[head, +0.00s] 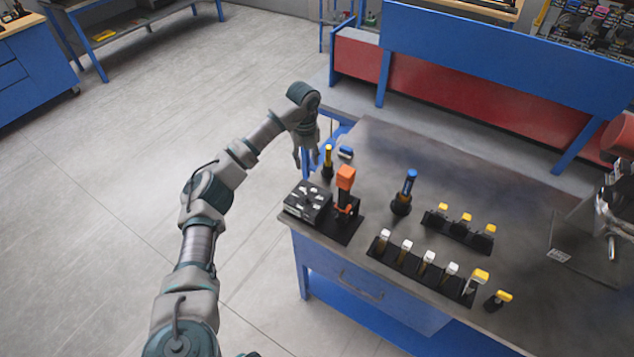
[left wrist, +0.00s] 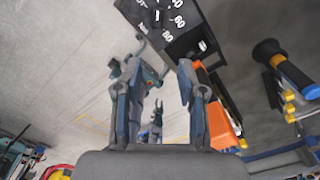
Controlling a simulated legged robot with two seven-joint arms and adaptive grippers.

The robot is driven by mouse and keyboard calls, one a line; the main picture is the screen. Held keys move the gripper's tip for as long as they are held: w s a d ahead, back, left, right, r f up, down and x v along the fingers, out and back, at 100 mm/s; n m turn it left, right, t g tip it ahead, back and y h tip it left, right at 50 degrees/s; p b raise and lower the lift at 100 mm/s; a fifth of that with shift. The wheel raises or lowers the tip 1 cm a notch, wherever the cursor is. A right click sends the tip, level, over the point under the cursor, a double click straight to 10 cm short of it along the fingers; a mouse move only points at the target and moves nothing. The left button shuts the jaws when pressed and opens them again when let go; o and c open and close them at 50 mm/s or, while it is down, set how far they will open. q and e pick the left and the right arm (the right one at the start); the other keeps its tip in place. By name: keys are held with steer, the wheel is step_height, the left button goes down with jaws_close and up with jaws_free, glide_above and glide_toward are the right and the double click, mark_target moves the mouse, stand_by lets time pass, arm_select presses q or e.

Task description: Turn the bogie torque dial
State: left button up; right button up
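The dial box (head: 308,203), a low black block with white marks on its top, sits at the near left corner of the grey workbench. In the left wrist view the numbered dial face (left wrist: 165,18) shows at the top edge, partly cut off, with white numbers such as 60 and 80. My left gripper (head: 305,157) is beyond the box in the head view, near the bench's left edge, pointing down. In the left wrist view its fingers (left wrist: 160,78) are apart with nothing held. It appears clear of the dial. My right gripper is out of view.
An orange-topped tool (head: 346,178) stands right beside the box. A yellow-handled tool (head: 328,160) stands close to my left gripper. A blue-handled tool (head: 406,190) and racks of yellow- and white-topped pieces (head: 428,262) stand further right. The floor left of the bench is clear.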

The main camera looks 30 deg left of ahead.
arm_select(q)
steer(key=p, duration=0.2)
glide_above(307, 195)
step_height(307, 195, down, 11)
steer(key=shift+d+f, duration=0.1)
steer(key=shift+d, duration=0.05)
steer(key=f, duration=0.5)
steer(key=shift+a, duration=0.25)
steer(key=shift+a+f, duration=0.3)
steer(key=shift+f, duration=0.25)
steer(key=shift+d, duration=0.2)
steer(key=shift+c, duration=0.7)
steer(key=shift+d+r, duration=0.1)
steer(key=c, duration=0.4)
steer(key=shift+d, duration=0.1)
jaws_close()
